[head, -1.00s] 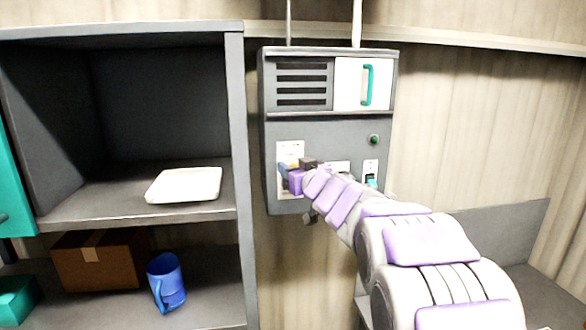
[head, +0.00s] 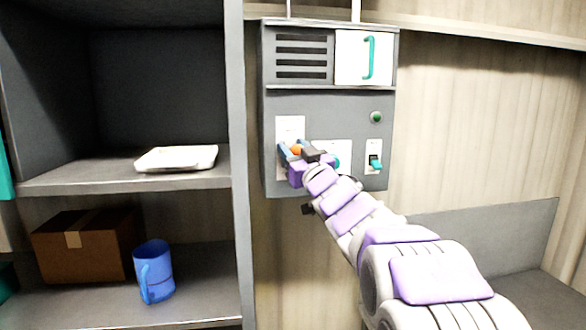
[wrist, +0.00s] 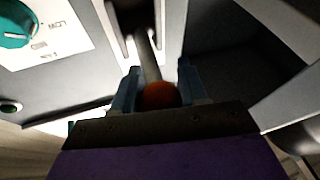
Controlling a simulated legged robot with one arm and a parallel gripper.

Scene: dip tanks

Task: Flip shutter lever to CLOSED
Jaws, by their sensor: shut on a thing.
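The shutter lever has an orange ball knob (head: 296,149) and stands at a white plate (head: 289,128) on the left of the grey wall panel (head: 320,105). In the wrist view its grey shaft (wrist: 149,58) runs from a dark slot to the orange knob. My gripper (head: 298,153) is at the lever, with its blue fingers on both sides of the knob. In the wrist view my gripper (wrist: 158,88) is shut on the knob. The lever's position markings are too small or hidden to read.
A teal dial (wrist: 16,25) and a teal-tipped switch (head: 375,162) sit to the right on the panel in the head view, below a green button (head: 376,117). A grey shelf (head: 235,130) stands close on the left, holding a white tray (head: 176,158), a box (head: 85,247) and a blue mug (head: 154,271).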

